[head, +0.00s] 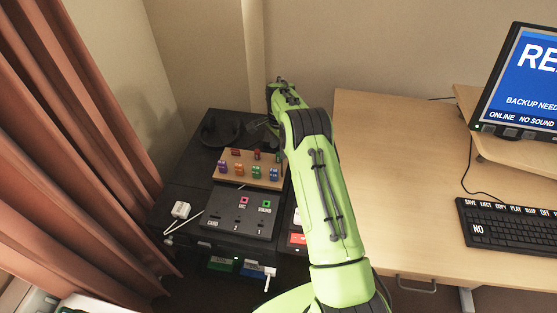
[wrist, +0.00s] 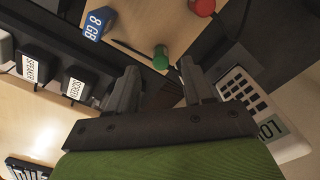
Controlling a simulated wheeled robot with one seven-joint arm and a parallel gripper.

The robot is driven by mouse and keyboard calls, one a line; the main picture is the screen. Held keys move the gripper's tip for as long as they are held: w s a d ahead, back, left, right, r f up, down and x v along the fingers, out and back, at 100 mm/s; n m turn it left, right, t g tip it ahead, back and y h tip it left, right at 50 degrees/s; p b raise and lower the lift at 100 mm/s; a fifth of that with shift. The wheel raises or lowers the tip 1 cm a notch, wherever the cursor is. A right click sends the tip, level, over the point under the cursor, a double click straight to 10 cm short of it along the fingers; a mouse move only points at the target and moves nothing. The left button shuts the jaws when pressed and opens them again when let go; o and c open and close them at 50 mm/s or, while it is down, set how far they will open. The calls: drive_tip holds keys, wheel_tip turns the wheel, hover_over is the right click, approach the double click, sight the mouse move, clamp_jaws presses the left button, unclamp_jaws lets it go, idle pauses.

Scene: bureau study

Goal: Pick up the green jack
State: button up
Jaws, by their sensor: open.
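The green jack (wrist: 161,57) shows in the wrist view as a small round green piece on a light wooden surface, just beyond my fingertips and roughly between them. My gripper (wrist: 160,77) is open, its two dark fingers apart with nothing between them. In the head view a green piece (head: 256,172) stands among coloured pieces on the wooden rack. My green arm reaches over to the right of the rack, and my gripper is hard to make out there.
The wooden rack (head: 230,176) sits on a black cabinet behind a dark panel (head: 238,217) with pink and green sockets. A blue 8 GB piece (wrist: 97,23) and a red piece (wrist: 203,7) lie near the jack. A white keypad (wrist: 262,115) is at right. The desk (head: 400,180) is largely clear.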

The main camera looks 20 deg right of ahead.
sight(278, 154)
wheel_tip(278, 154, down, 5)
drive_tip(key=shift+a+r+b, duration=0.1)
drive_tip(key=shift+r+b, duration=0.05)
drive_tip(key=shift+b, duration=0.6)
drive_tip(key=shift+r, duration=0.15)
clamp_jaws()
